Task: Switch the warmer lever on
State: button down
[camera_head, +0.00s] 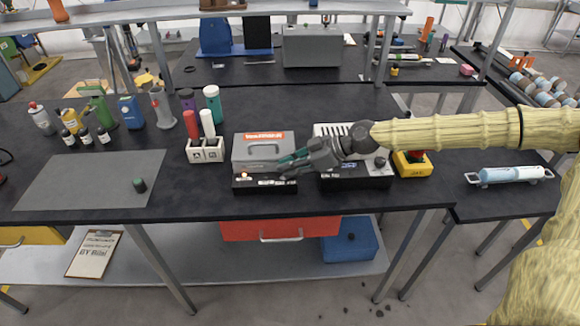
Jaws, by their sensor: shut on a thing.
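A grey box with an orange label and a handle on top, which looks like the warmer (253,150), stands near the front edge of the dark bench. Its black front panel (250,187) carries a small glowing light at the left and pale labels. My gripper (284,169) reaches in from the right, with its tips low at the right part of this front. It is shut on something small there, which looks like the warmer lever. The gripper hides the lever, so I cannot tell its position.
A second box with a slotted top (333,130) stands just right, partly behind my arm. A white holder (205,152) with red and white tubes stands left. A yellow device (413,168) is at the right. The grey mat (85,180) is mostly clear.

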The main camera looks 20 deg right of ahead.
jog(key=c, duration=1.7)
grip_release()
jog(key=shift+v, duration=6.05)
